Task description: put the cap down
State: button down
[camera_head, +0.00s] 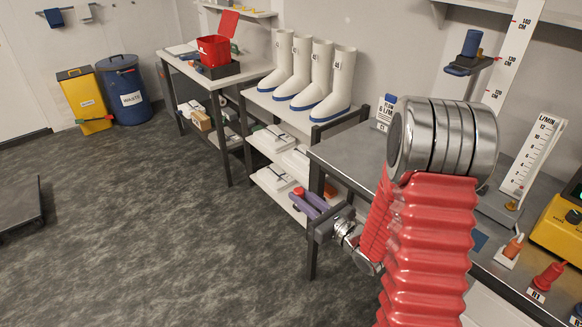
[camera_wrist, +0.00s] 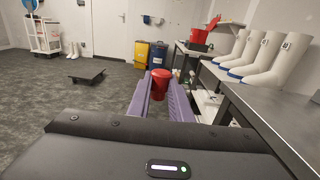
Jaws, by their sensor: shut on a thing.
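The red cap (camera_wrist: 160,79) is held between the tips of my gripper's two purple fingers in the wrist view. In the head view, my gripper (camera_head: 310,204) is to the left of the grey bench's near leg, over the floor side, with a small part of the red cap (camera_head: 298,191) showing at its tip. The fingers are shut on the cap, and it appears clear of any surface. My red ribbed arm covers part of the bench in the head view.
The grey bench top (camera_head: 350,152) has bare room at its left end. On its right are an orange piece (camera_head: 513,246) and a red piece (camera_head: 548,276) on small white plates, and a yellow device (camera_head: 562,228). White boots (camera_head: 325,80) stand on a rack behind; open floor lies left.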

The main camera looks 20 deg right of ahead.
jog(key=s+a+f+n+g+y, duration=0.3)
jog(key=a+f+n+g+y, duration=0.2)
jog(key=f, duration=0.5)
jog(key=shift+a+f+n+g+y, duration=0.25)
jog(key=shift+n+g+y, duration=0.3)
jog(key=shift+y, duration=0.65)
jog(key=shift+s, duration=0.1)
